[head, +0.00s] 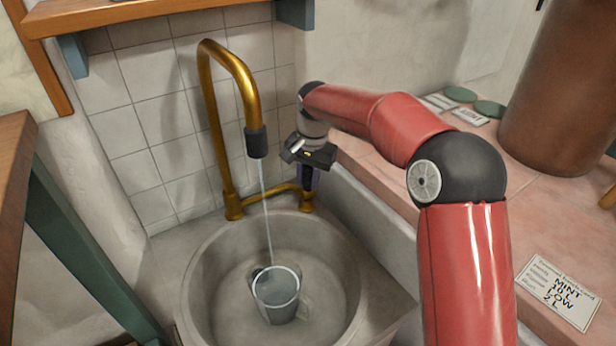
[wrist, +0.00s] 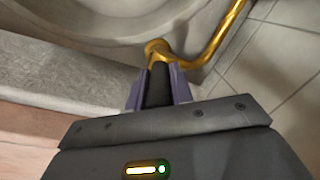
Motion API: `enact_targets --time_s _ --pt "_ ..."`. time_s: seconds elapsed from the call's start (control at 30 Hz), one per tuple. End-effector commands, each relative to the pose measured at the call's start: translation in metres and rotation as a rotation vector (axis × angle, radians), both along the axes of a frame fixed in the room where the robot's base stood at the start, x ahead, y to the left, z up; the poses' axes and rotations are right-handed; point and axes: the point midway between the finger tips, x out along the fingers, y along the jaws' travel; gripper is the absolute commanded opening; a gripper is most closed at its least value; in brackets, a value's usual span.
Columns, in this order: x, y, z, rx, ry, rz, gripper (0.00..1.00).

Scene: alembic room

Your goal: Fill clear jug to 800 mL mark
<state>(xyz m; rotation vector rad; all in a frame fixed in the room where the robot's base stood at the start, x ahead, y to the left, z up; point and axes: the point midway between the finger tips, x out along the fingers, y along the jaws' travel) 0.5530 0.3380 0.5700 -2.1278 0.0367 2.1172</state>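The clear jug (head: 276,297) stands in the round stone sink (head: 198,290) under the brass tap (head: 208,110). A thin stream of water (head: 266,215) runs from the dark spout end (head: 256,142) into the jug. Water shows inside the jug, but its level and any marks are too small to read. My gripper (head: 310,184) is at the right end of the tap's base. In the wrist view, its purple fingers (wrist: 157,88) are on both sides of the black tap handle (wrist: 159,84) and appear closed on it.
A pink tiled counter (head: 395,195) lies right of the sink, with a large brown vessel (head: 560,90), green discs (head: 489,108) and a label card reading "MINT 10 L LOW 2 L" (head: 558,293). A wooden shelf (head: 130,12) is above; a green-legged table (head: 75,235) is at left.

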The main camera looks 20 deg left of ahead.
Motion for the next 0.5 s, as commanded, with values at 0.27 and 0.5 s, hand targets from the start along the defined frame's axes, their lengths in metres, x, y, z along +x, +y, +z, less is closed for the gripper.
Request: enact_targets --time_s 0.27,0.5 --pt "0.0002 -0.0002 0.0008 -0.002 0.001 0.000 0.00" --pt "0.0027 0.0032 0.0069 -0.045 0.043 0.000 0.00"
